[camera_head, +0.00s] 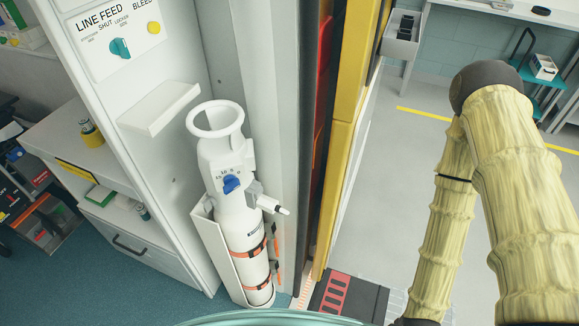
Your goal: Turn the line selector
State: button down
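The line selector is a teal knob (120,47) on a white panel (130,22) marked "LINE FEED", at the upper left. Small labels sit around it; "SHUT" is readable above it, and the others are too small to be sure of. I cannot tell exactly which label the knob points at. A yellow round button (154,28) sits to its right beneath the word "BLEED". My arm in its yellowish cover is on the right, far from the panel. My gripper is not in view.
A white cylinder (239,225) with a blue knob (231,184) and orange straps stands in a holder below the panel. A white ledge (159,108) juts out between them. A yellow-edged door frame (340,130) rises between the panel and my arm.

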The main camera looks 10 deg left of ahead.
aim_at(118, 46)
jog(key=u, duration=0.55)
jog(key=k, duration=1.3)
jog(key=z, duration=0.55)
